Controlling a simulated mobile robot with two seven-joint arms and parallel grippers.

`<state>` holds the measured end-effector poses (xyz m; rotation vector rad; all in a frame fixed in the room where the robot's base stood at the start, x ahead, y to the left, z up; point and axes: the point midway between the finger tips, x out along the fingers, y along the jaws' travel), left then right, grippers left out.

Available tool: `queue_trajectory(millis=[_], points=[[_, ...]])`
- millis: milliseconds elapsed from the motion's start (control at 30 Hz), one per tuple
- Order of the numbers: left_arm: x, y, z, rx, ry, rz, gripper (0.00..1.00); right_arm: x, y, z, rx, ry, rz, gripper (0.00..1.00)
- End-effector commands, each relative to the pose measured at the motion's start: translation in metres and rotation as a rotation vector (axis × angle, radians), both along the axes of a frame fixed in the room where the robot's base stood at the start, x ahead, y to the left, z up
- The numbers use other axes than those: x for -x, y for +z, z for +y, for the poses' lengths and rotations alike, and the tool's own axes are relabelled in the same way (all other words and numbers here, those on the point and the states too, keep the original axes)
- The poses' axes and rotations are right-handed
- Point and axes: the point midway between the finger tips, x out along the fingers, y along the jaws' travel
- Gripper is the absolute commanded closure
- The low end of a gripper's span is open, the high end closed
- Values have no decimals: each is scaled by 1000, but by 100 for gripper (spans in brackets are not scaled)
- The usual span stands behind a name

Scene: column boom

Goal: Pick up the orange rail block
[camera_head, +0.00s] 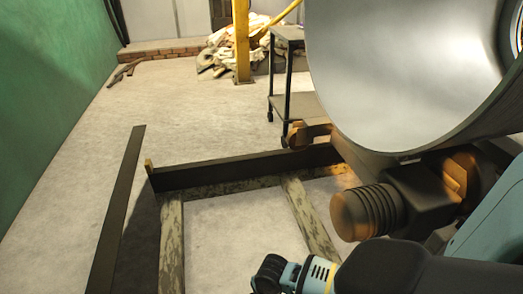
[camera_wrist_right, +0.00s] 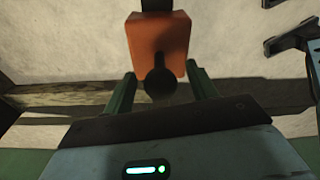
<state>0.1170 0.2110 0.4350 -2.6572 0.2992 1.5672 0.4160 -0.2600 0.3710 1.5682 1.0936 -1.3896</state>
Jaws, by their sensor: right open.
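The orange rail block (camera_wrist_right: 158,42) is at the top middle of the right wrist view, with a dark bar above it and a dark round knob-like shape at its lower face. My right gripper (camera_wrist_right: 160,74) is open. Its two green fingers stand apart at the lower left and right of the block, with the dark shape between them. I cannot tell whether either finger touches the block. A dark, pronged part with some teal (camera_wrist_right: 285,40) at the right edge may be my left gripper; its jaw state is unclear. I cannot make out the block in the head view.
A large grey drum (camera_head: 400,75) and a rusty ribbed cylinder (camera_head: 362,212) fill the right side. A dark frame beam (camera_head: 240,170) and worn timbers (camera_head: 170,245) lie on the floor. A wheeled cart (camera_head: 286,85) and yellow post (camera_head: 242,45) stand behind.

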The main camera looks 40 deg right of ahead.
Motion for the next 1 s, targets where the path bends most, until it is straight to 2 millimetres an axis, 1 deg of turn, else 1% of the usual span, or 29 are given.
queue_trajectory(millis=[33,133,233,400,467,833,867,1000], points=[[0,-7,1,-2,0,4,100,1,-12,2,-1,-1,4,43],[-1,-13,3,-5,1,6,100,0,-24,3,0,-1,3,43],[-2,-14,4,-6,0,5,100,0,-28,3,0,-1,1,43],[-4,-11,4,-5,1,-1,100,-1,-26,3,0,0,-1,43],[-4,-11,3,-4,0,-2,100,-1,-26,3,0,0,-1,49],[1,-11,3,-4,0,8,100,-1,-26,3,0,0,0,98],[2,-11,3,-4,-1,9,100,-1,-26,3,0,0,0,100],[4,-11,3,-3,0,13,100,-1,-26,3,0,0,0,100]])
